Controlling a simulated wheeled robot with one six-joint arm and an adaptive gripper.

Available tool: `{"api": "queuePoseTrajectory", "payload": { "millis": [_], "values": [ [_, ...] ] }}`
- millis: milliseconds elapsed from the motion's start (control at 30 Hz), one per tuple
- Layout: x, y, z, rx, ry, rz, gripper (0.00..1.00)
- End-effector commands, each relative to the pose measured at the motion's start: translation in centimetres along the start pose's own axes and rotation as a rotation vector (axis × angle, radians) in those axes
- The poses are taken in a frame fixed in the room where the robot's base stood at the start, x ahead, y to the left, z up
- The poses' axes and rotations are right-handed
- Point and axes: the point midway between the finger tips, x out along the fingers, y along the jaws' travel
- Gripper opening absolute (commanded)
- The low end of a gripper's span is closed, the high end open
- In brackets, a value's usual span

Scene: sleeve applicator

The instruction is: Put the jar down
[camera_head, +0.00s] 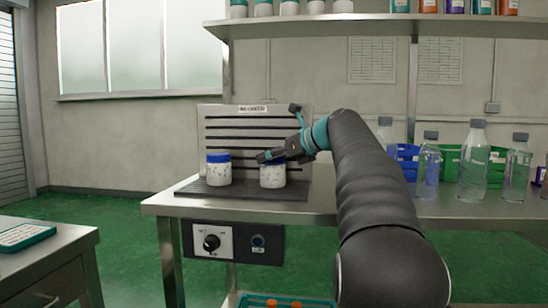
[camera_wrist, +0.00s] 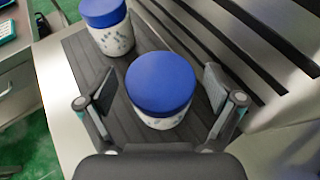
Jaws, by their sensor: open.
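A white jar with a blue lid (camera_head: 272,177) stands upright on the dark slatted mat (camera_head: 250,194) in front of the sleeve applicator's back panel. In the wrist view this jar (camera_wrist: 161,84) sits between the spread fingers of my gripper (camera_wrist: 160,102), with a visible gap on each side. My gripper (camera_head: 268,158) is open around the jar near its lid in the head view. A second jar like it (camera_head: 218,169) stands upright to the left on the same mat, and it also shows at the upper left in the wrist view (camera_wrist: 107,26).
The slatted panel (camera_head: 256,120) rises behind the jars. Clear bottles (camera_head: 472,160) and blue and green crates (camera_head: 447,163) stand to the right on the steel table. A shelf (camera_head: 330,24) with containers hangs above. A control box (camera_head: 232,242) is under the table's front edge.

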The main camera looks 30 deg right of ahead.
Motion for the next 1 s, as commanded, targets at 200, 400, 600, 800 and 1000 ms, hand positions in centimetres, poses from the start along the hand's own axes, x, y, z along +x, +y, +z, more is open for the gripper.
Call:
{"api": "queuePoseTrajectory", "payload": {
  "millis": [200, 400, 600, 800, 1000],
  "values": [
    [-1.1, 0.0, 0.3, 0.000, 0.000, -0.001, 0.92],
    [-4.8, -0.1, 0.4, 0.000, -0.001, -0.005, 0.92],
    [-8.7, -0.1, 0.3, 0.000, -0.001, -0.004, 0.92],
    [-11.3, -0.1, 0.2, 0.000, 0.000, -0.002, 0.92],
    [-12.1, 0.0, 0.2, 0.000, -0.001, 0.000, 0.92]
  ]
}}
